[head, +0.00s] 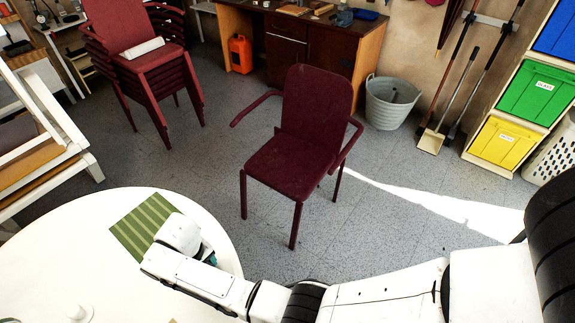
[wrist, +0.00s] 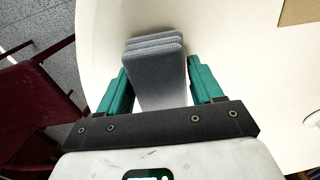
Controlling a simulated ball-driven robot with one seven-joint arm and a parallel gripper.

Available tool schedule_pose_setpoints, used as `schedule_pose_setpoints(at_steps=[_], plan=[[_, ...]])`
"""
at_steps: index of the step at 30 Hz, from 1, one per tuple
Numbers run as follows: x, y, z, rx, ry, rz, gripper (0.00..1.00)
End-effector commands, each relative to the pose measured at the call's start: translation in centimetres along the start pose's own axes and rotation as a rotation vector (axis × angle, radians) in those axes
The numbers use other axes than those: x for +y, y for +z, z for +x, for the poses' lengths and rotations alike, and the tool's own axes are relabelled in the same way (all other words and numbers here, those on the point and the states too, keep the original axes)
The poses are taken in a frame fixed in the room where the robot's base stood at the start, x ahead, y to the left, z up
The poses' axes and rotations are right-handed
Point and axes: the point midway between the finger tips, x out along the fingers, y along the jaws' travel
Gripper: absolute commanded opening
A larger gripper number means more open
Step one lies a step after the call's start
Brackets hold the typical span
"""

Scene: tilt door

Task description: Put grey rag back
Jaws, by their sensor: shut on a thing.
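The grey rag (wrist: 160,85) is a folded, layered piece between the two teal fingers of my gripper (wrist: 159,70) in the wrist view. My gripper is shut on it, and its layered end sticks out past the fingertips. The rag is over the round white table (wrist: 100,22); I cannot tell whether it touches the top. In the head view my gripper (head: 211,260) is mostly hidden by my own white wrist, near the right edge of the table (head: 50,225). The rag cannot be made out there.
A green striped cloth (head: 143,226) lies on the table beside my wrist. A dark red armchair (head: 295,150) stands just beyond the table. Stacked red chairs (head: 150,75) are at the back left, a grey bucket (head: 390,103) at the back. Floor right of the armchair is clear.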

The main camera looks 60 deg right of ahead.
Motion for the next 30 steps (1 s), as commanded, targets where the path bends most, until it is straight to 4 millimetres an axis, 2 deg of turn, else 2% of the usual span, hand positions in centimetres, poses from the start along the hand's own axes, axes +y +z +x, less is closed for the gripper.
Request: schedule_pose_setpoints(at_steps=[23,24,30], plan=[[-0.01,-0.01,0.77,0.0,0.0,0.0,0.35],[-0.01,-0.01,0.77,0.0,0.0,0.0,0.67],[-0.01,-0.01,0.71,0.0,0.0,0.0,0.86]])
